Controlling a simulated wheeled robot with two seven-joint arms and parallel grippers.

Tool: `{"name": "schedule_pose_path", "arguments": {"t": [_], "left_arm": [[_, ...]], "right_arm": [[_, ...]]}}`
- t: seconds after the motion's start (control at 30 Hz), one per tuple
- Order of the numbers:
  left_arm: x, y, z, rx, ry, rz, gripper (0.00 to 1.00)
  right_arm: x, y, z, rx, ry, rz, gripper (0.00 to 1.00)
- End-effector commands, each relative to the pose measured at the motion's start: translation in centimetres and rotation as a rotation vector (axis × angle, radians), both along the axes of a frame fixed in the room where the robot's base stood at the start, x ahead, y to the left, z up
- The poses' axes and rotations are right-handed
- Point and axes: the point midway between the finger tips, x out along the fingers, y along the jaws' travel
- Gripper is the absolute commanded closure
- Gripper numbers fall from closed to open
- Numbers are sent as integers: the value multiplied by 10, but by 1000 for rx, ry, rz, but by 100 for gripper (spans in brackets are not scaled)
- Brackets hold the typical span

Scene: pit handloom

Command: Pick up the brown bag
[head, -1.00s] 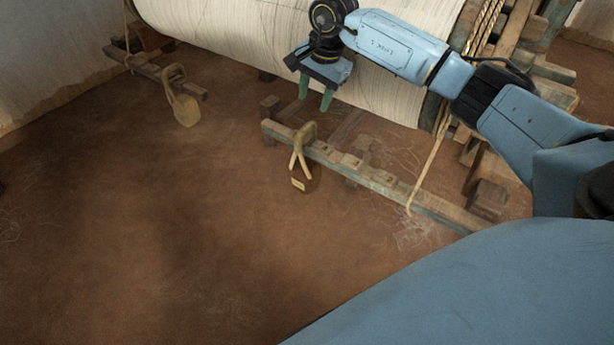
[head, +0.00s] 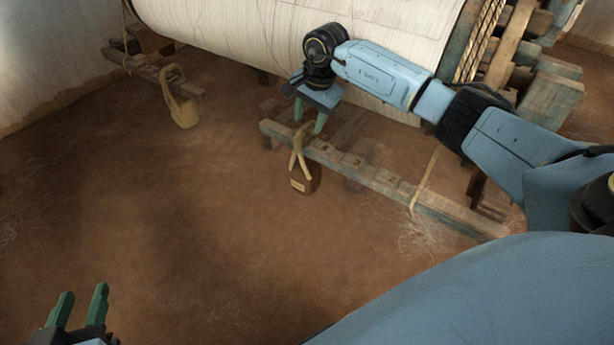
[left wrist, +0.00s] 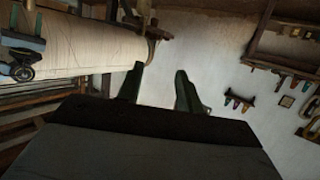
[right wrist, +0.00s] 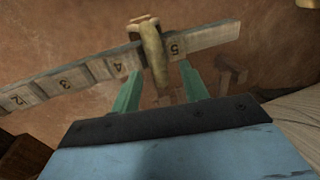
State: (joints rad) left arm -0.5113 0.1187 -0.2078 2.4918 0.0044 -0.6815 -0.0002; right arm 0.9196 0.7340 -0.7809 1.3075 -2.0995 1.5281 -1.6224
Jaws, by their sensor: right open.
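The brown bag (head: 305,180) hangs by a tan strap (head: 301,143) looped over a low wooden beam, a small pale label on its front. My right gripper (head: 309,117) is open and empty, just above and behind the strap's top. In the right wrist view the strap (right wrist: 152,45) crosses the numbered beam by the mark 5, ahead of and between the open fingers (right wrist: 158,90), not visibly gripped; the bag's body is not clear there. My left gripper (head: 82,296) is open and empty at the lower left, far from the bag. Its fingers (left wrist: 158,85) stand apart.
A tan bag (head: 182,108) hangs from another beam (head: 150,70) at the upper left. The loom's pale cloth roll (head: 230,35) lies behind my right gripper. A cord (head: 425,180) hangs at the numbered beam's right (head: 385,180). The brown floor in front is clear.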

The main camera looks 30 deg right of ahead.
Motion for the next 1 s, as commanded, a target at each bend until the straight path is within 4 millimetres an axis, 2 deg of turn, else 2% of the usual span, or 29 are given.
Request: {"name": "schedule_pose_path", "arguments": {"t": [0.2, 0.4, 0.53, 0.77, 1.0], "left_arm": [[8, -9, 33, -61, -211, -15, 64], [9, -14, 59, -106, -357, -26, 64], [8, -15, 66, -118, -399, -28, 64], [8, -15, 68, -119, -403, -28, 64], [8, -15, 68, -118, -402, -28, 64]], "right_arm": [[2, 0, -19, 2, 2, -1, 56], [5, 1, -31, 0, 1, -1, 56], [6, 1, -34, 0, 0, -1, 56], [6, 1, -33, 0, 0, -1, 56], [6, 1, -33, 0, 0, -1, 86]]}}
